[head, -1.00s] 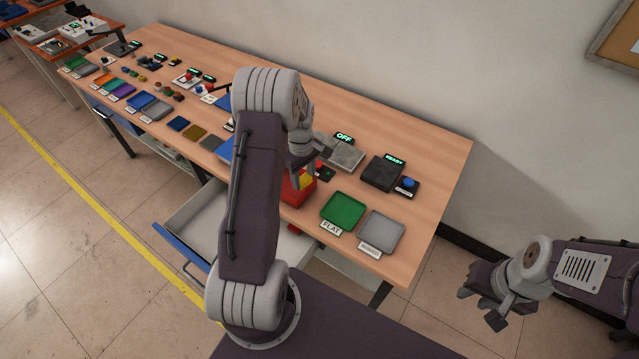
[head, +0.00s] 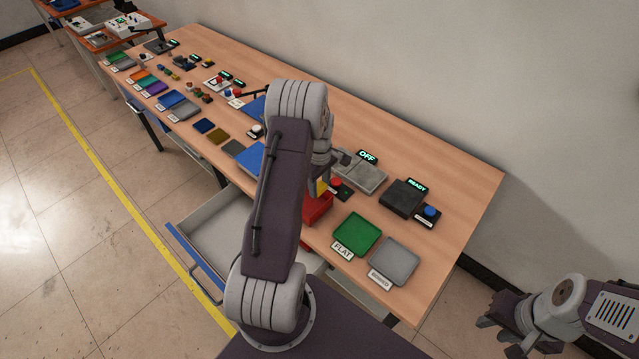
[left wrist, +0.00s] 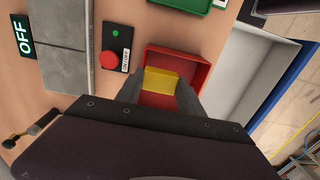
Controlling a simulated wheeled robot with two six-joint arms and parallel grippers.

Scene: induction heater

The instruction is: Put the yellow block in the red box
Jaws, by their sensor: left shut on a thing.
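The yellow block (left wrist: 161,80) is between the fingers of my left gripper (left wrist: 158,95) in the left wrist view. From above, it lies within the outline of the red box (left wrist: 205,74). I cannot tell whether it touches the box floor. In the head view my left gripper (head: 320,186) is over the red box (head: 318,209), and only a sliver of the yellow block (head: 321,187) shows beside the fingers. My arm hides part of the box. My right gripper (head: 497,337) is at the lower right, off the table, with its fingers apart and empty.
An open drawer (head: 196,222) juts out below the table edge. A red button (left wrist: 109,58) sits close beside the box. A green tray (head: 357,235) and a grey tray (head: 394,261) lie to its right. A grey plate device with an OFF display (head: 366,157) stands behind.

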